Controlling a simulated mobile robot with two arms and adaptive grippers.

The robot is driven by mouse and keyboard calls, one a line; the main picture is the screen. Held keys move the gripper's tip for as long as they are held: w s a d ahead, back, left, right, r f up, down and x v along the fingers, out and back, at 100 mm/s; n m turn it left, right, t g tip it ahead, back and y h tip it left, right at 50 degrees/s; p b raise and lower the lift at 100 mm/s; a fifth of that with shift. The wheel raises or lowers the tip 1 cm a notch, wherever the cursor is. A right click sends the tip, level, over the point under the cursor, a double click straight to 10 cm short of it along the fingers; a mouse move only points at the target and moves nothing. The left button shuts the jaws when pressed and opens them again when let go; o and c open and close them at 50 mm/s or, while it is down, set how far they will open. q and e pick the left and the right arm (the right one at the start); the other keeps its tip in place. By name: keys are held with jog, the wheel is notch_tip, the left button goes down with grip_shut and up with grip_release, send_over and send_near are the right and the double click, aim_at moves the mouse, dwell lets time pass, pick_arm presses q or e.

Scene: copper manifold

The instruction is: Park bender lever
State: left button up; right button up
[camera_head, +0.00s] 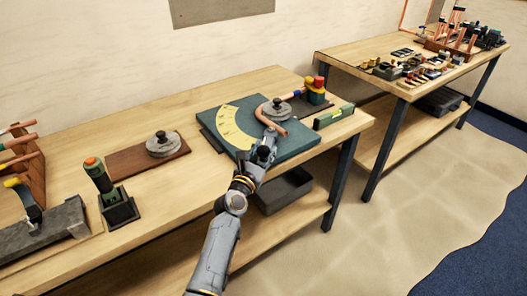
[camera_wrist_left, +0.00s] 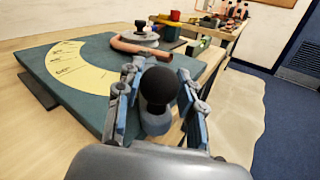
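The bender is a teal plate (camera_head: 296,141) with a yellow angle scale (camera_head: 236,122) on the near table. A bent copper tube (camera_head: 268,121) curves around a grey round part with a dark knob (camera_head: 278,103). In the left wrist view, the lever's black ball knob (camera_wrist_left: 159,86) stands on a blue-grey base at the plate's near edge. My left gripper (camera_head: 266,147) is at this edge. Its fingers (camera_wrist_left: 161,72) stand on either side of the ball knob, with narrow gaps visible. My gripper hides most of the lever in the head view. My right gripper is not in view.
Left of the bender are a brown board (camera_head: 130,160) with a grey lidded disc and a green tool in a black holder (camera_head: 119,209). A second table (camera_head: 400,85) holds several fittings.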

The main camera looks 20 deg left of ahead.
pick_arm(q)
grip_shut()
jog(key=shift+a+f, duration=0.15)
jog(key=shift+a, duration=0.05)
jog(key=a+m+h+b, duration=0.1)
jog(key=a+h+b, duration=0.1)
jog(key=a+b, duration=0.1)
jog(key=a+m+g+h+b, duration=0.1)
jog(key=a+m+h+b, duration=0.1)
jog(key=a+b, duration=0.2)
jog(key=a+m+h+b, duration=0.1)
jog(key=a+h+b, duration=0.1)
jog(key=b, duration=0.3)
jog(key=shift+w+a+f+g+h, duration=0.15)
jog(key=shift+w+a+g, duration=0.05)
jog(key=shift+a, duration=0.25)
jog(key=shift+w+a+f+g+h, duration=0.1)
jog(key=shift+w+a+g+h, duration=0.1)
jog(key=shift+a, duration=0.25)
jog(key=shift+w+a+r+m+h+b, duration=0.15)
jog(key=shift+a+m+h+b, duration=0.1)
jog(key=shift+a+m+b, duration=0.15)
jog(key=shift+r, duration=0.1)
jog(key=o, duration=1.2)
grip_release()
jog(key=shift+r, duration=0.1)
